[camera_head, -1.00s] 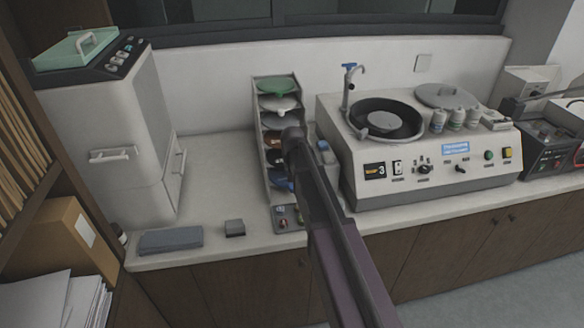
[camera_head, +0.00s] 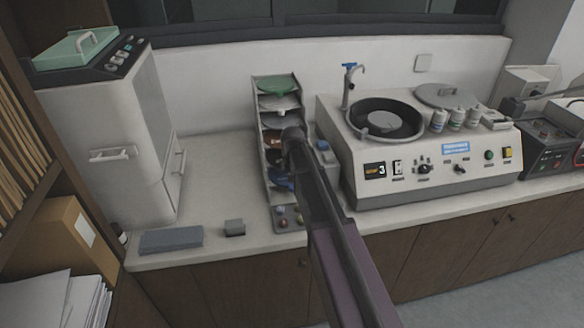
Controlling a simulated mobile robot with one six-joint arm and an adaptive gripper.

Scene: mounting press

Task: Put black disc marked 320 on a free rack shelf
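The narrow grey rack (camera_head: 257,115) stands on the counter at mid-picture, with stacked shelves. A green disc (camera_head: 278,86) lies on top, a pale disc (camera_head: 277,101) below it, then brown and dark items, and a blue one (camera_head: 281,183) low down. My arm crosses in front of the rack's right side and hides part of the shelves. My gripper (camera_head: 293,138) is at the arm's far end by the middle shelves; its fingers cannot be made out. No 320 marking is readable, and I cannot tell which item is the black disc.
A polishing machine (camera_head: 440,168) with a dark round bowl (camera_head: 385,119) and tap stands right of the rack. A tall white press (camera_head: 108,150) stands left. A grey slab (camera_head: 171,241) and small grey block (camera_head: 235,228) lie at the front edge. Counter between press and rack is clear.

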